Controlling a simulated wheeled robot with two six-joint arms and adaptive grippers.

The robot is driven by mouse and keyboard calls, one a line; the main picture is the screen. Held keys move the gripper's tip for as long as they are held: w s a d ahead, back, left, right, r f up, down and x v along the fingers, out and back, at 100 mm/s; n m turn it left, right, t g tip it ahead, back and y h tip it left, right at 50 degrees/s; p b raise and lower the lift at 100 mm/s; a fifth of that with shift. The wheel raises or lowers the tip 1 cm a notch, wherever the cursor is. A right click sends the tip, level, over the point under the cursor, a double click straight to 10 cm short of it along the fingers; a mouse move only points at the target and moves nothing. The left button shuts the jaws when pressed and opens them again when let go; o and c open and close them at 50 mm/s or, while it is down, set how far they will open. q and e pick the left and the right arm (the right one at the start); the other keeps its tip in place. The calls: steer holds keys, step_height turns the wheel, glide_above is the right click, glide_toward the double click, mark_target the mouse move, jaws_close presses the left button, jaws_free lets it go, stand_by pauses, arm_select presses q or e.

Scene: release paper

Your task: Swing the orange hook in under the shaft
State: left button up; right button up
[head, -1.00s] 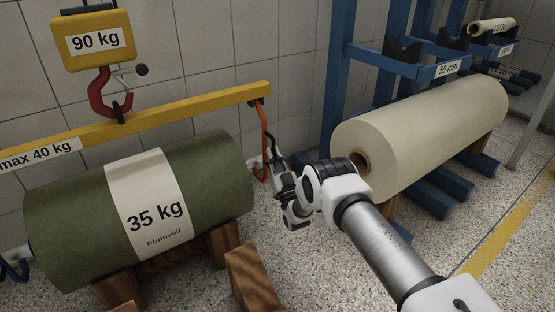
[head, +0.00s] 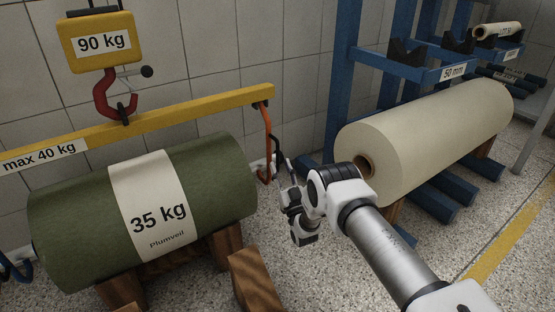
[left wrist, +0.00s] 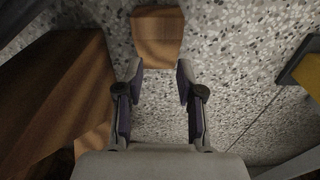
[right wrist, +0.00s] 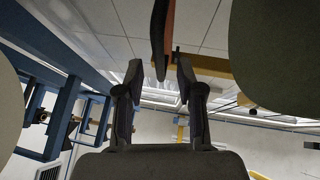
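The orange hook (head: 267,132) hangs from the right end of the yellow beam (head: 215,105), just right of the green 35 kg roll (head: 85,204). A short pale stub of the shaft (head: 257,164) shows at the roll's right end, with the hook's lower part beside it; I cannot tell whether the hook is under it. My right gripper (head: 281,168) is just right of the hook. In the right wrist view it is open, and the hook (right wrist: 169,30) reaches down towards the gap between its fingertips. My left gripper (left wrist: 160,75) is open and empty over the floor.
The roll rests on wooden supports (head: 260,280). A red crane hook (head: 107,95) under the 90 kg scale (head: 98,42) holds the beam. A cream roll (head: 430,135) and blue rack (head: 345,70) stand to the right. A blue hook (head: 16,268) is at the far left.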

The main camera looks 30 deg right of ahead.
steer(key=v, duration=0.8)
